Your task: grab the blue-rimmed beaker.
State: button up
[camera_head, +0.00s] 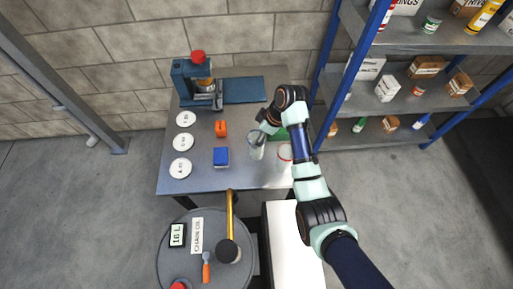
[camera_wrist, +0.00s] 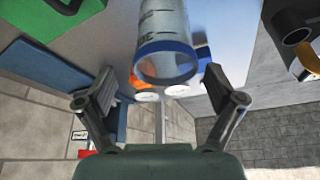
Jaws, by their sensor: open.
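The blue-rimmed beaker (camera_wrist: 166,50) is clear with dark markings. In the wrist view its blue rim faces the camera, at upper centre between my two spread fingers. Both fingers stand apart from it, with gaps visible on each side. My gripper (camera_wrist: 160,82) is open and empty. In the head view the beaker (camera_head: 257,152) stands on the grey table's right half, just below my gripper (camera_head: 262,132), which partly covers it. I cannot tell how far the fingers reach along its wall.
A blue block (camera_head: 221,157), an orange item (camera_head: 221,128), white discs (camera_head: 182,142) and a press (camera_head: 190,82) lie left. A drum (camera_head: 172,243) stands in front; shelves (camera_head: 411,91) right.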

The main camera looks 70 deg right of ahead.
jog(key=b+x, duration=0.1)
jog(key=x, duration=0.1)
jog(key=b+x, duration=0.1)
jog(key=x, duration=0.1)
jog(key=b+x, duration=0.1)
jog(key=x, duration=0.1)
jog(key=shift+s+a+f+b, duration=0.15)
jog(key=shift+s+a+b, duration=0.15)
jog(key=shift+a, duration=0.05)
jog(key=shift+w, duration=0.1)
jog(key=c, duration=1.2)
